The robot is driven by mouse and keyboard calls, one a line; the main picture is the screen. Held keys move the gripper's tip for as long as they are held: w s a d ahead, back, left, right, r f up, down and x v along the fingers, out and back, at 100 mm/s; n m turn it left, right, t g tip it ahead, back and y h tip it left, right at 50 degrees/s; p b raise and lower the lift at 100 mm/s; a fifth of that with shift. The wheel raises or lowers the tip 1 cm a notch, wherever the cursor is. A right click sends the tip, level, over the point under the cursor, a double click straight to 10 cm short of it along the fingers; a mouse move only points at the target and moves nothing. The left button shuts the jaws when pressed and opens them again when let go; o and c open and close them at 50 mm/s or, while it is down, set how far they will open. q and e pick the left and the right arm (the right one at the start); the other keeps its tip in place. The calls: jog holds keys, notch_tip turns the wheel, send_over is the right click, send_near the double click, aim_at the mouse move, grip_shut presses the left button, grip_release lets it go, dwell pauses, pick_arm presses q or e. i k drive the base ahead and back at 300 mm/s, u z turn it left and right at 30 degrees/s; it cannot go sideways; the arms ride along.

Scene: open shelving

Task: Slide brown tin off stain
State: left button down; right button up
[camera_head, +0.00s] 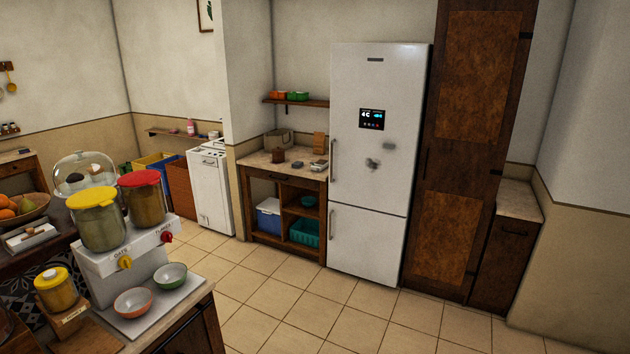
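A small brown container (278,156), likely the brown tin, stands on the light top of the wooden shelving unit (258,162) left of the fridge. It is far off and small in the picture. I cannot make out a stain on that top from here. Neither of my grippers is in view.
A small dark block (297,163) and other small items share that top. A white fridge (369,170) stands to its right and a white appliance (210,188) to its left. A counter with a dispenser (120,262) and bowls (133,302) fills the near left. The tiled floor (270,295) between is clear.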

aim_at(277, 158)
jog(key=i, duration=5.7)
jog(key=z, duration=0.1)
